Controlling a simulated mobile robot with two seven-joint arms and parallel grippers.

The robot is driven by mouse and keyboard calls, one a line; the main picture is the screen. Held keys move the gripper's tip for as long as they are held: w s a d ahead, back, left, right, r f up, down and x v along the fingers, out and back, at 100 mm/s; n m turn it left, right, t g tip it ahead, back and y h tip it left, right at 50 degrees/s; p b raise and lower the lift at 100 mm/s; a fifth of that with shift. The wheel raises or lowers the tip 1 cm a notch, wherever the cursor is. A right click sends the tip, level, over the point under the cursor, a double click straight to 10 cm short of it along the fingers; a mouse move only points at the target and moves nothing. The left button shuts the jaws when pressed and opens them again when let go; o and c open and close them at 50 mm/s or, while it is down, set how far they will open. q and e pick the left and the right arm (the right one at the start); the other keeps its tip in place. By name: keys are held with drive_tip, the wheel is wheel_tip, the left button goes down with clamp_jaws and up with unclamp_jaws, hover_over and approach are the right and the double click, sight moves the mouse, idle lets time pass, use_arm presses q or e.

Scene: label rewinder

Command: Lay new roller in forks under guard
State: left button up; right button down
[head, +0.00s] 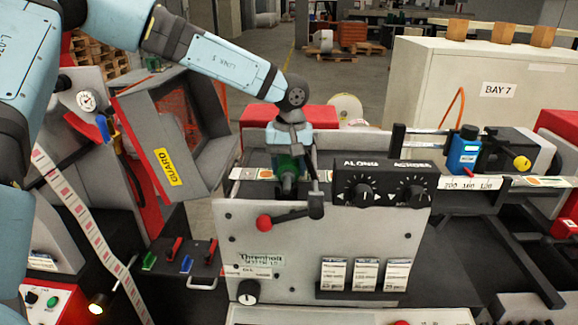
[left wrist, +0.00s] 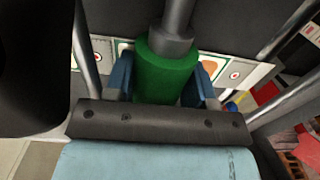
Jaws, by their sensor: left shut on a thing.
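My left gripper (head: 289,178) comes down over the middle of the label machine. In the left wrist view its two blue fingers (left wrist: 165,75) are shut on a green roller (left wrist: 168,68) with a grey shaft end at the top. The roller (head: 287,163) shows only partly in the head view, between the arm and the machine's front panel. The guard (head: 192,175), a grey tilted frame with a yellow GUARD label, stands left of the gripper. I cannot make out the forks; whether the roller touches anything below is hidden. My right gripper is not in view.
A front panel (head: 230,225) with a red-knobbed lever (head: 264,222) and a black dial box (head: 380,186) stands close to the gripper. The label strip (head: 250,173) runs behind the roller. A blue unit (head: 463,150) is on the right. A hanging strip (head: 85,220) is at left.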

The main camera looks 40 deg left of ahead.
sight(289, 158)
use_arm(q)
drive_tip(key=o, duration=1.2)
drive_tip(key=shift+o, duration=0.7)
drive_tip(key=shift+s, duration=0.1)
drive_tip(key=shift+d+r+p, duration=0.1)
drive_tip(key=shift+r+p, duration=0.5)
drive_tip(key=shift+r, duration=1.15)
drive_tip(key=shift+r+p, duration=0.85)
drive_tip(key=shift+r, duration=1.7)
